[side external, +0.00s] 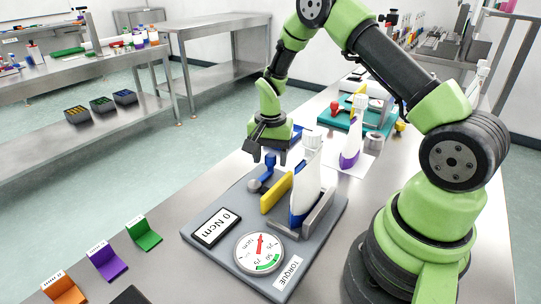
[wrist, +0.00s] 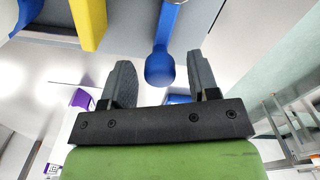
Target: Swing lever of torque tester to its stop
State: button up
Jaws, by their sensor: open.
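The torque tester is a grey base plate (side external: 218,262) with a round dial (side external: 259,252), a 0 Ncm display (side external: 216,228) and a clamped white and blue bottle (side external: 304,190). Its blue lever (side external: 268,168) stands beside the yellow bar (side external: 276,194). In the wrist view the lever's blue rounded end (wrist: 160,70) appears between the two fingers, with gaps on both sides; the yellow bar (wrist: 90,22) is to the left. My gripper (side external: 270,154) is open and points down just above the lever. I cannot tell whether either finger touches it.
Behind the tester stand a teal tray (side external: 378,128) with parts and a white and purple bottle (side external: 351,145). Orange (side external: 64,289), purple (side external: 107,262) and green (side external: 143,234) holders stand at the front left. The bench left of the tester is mostly clear.

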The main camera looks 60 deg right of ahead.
jog(key=shift+f, duration=0.1)
grip_shut()
jog(key=shift+w, duration=0.1)
jog(key=w+n, duration=0.2)
jog(key=n, duration=0.1)
jog(key=shift+a, duration=0.15)
jog(key=n, duration=0.1)
jog(key=w+n, duration=0.1)
jog(key=n, duration=0.1)
jog(key=shift+w+a, duration=0.15)
jog(key=shift+a, duration=0.15)
jog(key=n, duration=0.1)
jog(key=w+a+n, duration=0.1)
jog(key=shift+n, duration=0.4)
jog(key=shift+w+a+n, duration=0.3)
jog(key=shift+a+n, duration=0.05)
jog(key=shift+n, duration=0.45)
jog(key=shift+w+a+n, duration=0.3)
jog(key=shift+n, duration=0.5)
jog(key=shift+a, duration=0.1)
